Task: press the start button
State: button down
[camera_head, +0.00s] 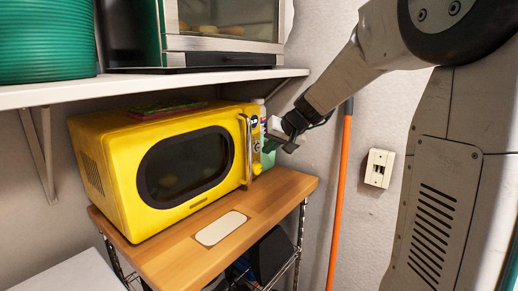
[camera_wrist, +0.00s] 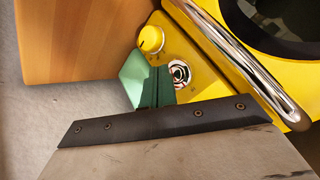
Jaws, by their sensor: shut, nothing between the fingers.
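A yellow microwave (camera_head: 120,165) stands on a wooden-topped cart, its door shut. Its control strip is at the right end of the front, beside a chrome handle (camera_head: 248,150). In the wrist view, a round button with a chrome ring (camera_wrist: 180,73) and a yellow knob (camera_wrist: 151,40) sit on the yellow panel. I cannot read any label on the button. My gripper (camera_head: 269,145) is shut and empty, with green fingers. In the wrist view, the fingertips (camera_wrist: 152,75) appear right beside the button, below the knob. I cannot tell whether they touch the panel.
The chrome handle also shows close to the fingers in the wrist view (camera_wrist: 240,65). A white shelf (camera_head: 170,88) hangs above the microwave, carrying a green container and an oven. The wooden top (camera_head: 272,195) is clear at the front right. An orange pole (camera_head: 340,200) leans against the wall.

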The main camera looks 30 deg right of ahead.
jog(key=shift+w, duration=0.1)
jog(key=shift+w+a, duration=0.15)
jog(key=shift+w, duration=0.15)
